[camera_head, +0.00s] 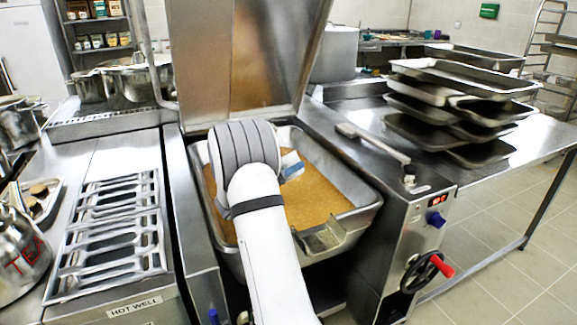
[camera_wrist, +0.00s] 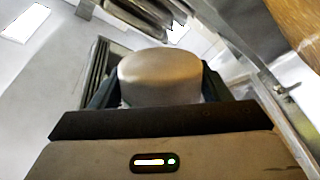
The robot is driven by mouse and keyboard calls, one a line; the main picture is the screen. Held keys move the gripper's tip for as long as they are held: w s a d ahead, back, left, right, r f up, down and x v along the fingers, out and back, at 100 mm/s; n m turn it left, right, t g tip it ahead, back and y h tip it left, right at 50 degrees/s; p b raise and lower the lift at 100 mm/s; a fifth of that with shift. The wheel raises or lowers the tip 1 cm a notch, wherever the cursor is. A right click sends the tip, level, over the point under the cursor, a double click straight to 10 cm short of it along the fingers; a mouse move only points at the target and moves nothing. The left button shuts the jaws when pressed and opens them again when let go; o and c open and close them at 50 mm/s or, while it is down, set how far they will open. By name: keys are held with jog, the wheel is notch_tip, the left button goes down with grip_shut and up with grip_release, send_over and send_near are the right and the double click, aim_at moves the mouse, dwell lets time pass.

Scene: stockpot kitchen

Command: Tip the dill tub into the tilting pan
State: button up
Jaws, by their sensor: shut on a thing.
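My gripper (camera_wrist: 158,88) is shut on a round, pale brown tub (camera_wrist: 160,75), one finger on each side of it in the wrist view. One smooth round end of the tub shows there; its contents and any label are hidden. The tilting pan (camera_head: 352,222) has its lid raised and holds a brownish-orange layer. A small white and blue piece (camera_head: 291,165), perhaps part of the tub, shows just right of the arm, over the pan.
The raised lid (camera_head: 245,55) stands behind the pan. A control column (camera_head: 415,235) with a red-handled crank is on its right, near stacked metal trays (camera_head: 460,95). A grated hot well (camera_head: 110,230) and a kettle (camera_head: 20,250) are at left.

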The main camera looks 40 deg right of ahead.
jog(key=shift+s+r+n+p, duration=0.1)
jog(key=shift+r+n+p, duration=0.25)
jog(key=shift+n+p, duration=0.6)
jog(key=n+t+p, duration=0.1)
jog(key=n+p, duration=0.1)
jog(key=n, duration=0.2)
jog(key=shift+h+p, duration=0.3)
jog(key=shift+h, duration=0.1)
jog(key=n+t+p, duration=0.1)
jog(key=n+p, duration=0.1)
jog(key=w+n+p, duration=0.1)
jog(key=n+p, duration=0.1)
jog(key=n, duration=0.1)
jog(key=shift+w+a+r+t, duration=0.1)
jog(key=shift+w+t, duration=0.1)
jog(key=shift+t, duration=0.2)
jog(key=n+p, duration=0.2)
jog(key=w+r+n+t+p, duration=0.1)
jog(key=n+p, duration=0.1)
jog(key=shift+w+a, duration=0.1)
jog(key=shift+a, duration=0.05)
jog(key=n+p, duration=0.1)
jog(key=w+n+t+p, duration=0.1)
jog(key=shift+a+r+n, duration=0.1)
jog(key=shift+r+n, duration=0.15)
jog(key=shift+n, duration=0.1)
jog(key=shift+w+a+n+y+p, duration=0.1)
jog(key=shift+w+n+y+p, duration=0.2)
jog(key=shift+n, duration=0.4)
